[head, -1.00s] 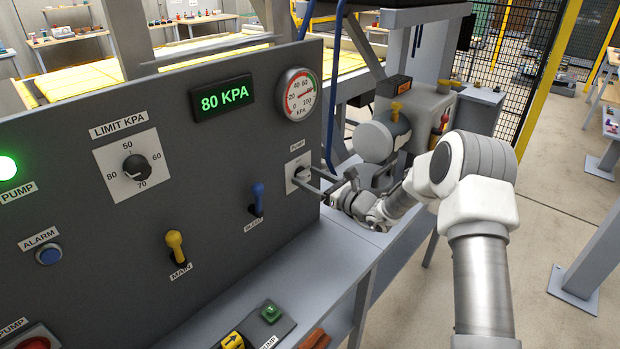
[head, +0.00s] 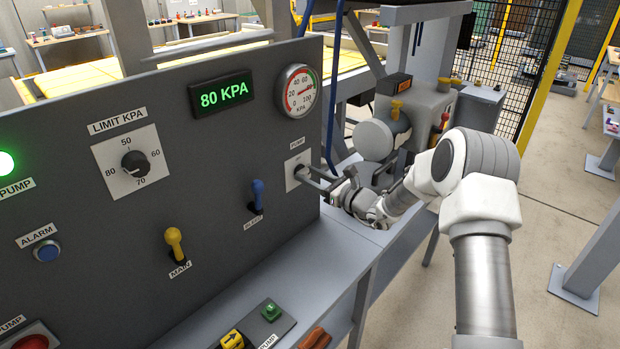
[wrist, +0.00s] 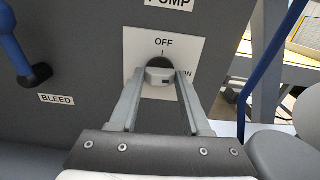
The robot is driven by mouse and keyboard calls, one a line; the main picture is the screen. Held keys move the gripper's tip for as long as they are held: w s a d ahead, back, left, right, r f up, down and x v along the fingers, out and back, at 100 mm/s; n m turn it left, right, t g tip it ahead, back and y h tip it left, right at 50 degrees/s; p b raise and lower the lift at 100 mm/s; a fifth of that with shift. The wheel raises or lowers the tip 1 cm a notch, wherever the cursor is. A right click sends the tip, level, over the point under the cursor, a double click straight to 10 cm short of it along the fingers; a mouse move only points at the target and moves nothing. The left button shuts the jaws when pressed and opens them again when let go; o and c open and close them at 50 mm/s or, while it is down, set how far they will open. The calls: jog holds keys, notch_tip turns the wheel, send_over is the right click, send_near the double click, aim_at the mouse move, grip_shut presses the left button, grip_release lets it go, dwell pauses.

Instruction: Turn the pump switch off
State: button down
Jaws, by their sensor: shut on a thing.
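The pump switch (wrist: 160,65) is a dark round knob on a white plate (wrist: 133,50) marked OFF at the top and ON at the right in the wrist view. In the head view its plate (head: 292,183) is at the panel's right end. My gripper (wrist: 161,77) is shut on the switch, with one finger on each side of its grey grip. It also shows at the switch in the head view (head: 301,176). The fingers partly cover the ON label. Which mark the knob points at is hard to tell.
The green pump lamp (head: 6,164) is lit and the display (head: 222,96) reads 80 KPA. The blue bleed lever (head: 257,196) is left of my gripper, with the yellow main lever (head: 175,244) farther left. A blue hose (wrist: 272,65) hangs to the right.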

jog(key=n+b, duration=1.7)
jog(key=b, duration=1.3)
jog(key=shift+f, duration=0.1)
jog(key=shift+n, duration=0.4)
jog(key=shift+c, duration=1.8)
grip_release()
jog(key=shift+d, duration=0.1)
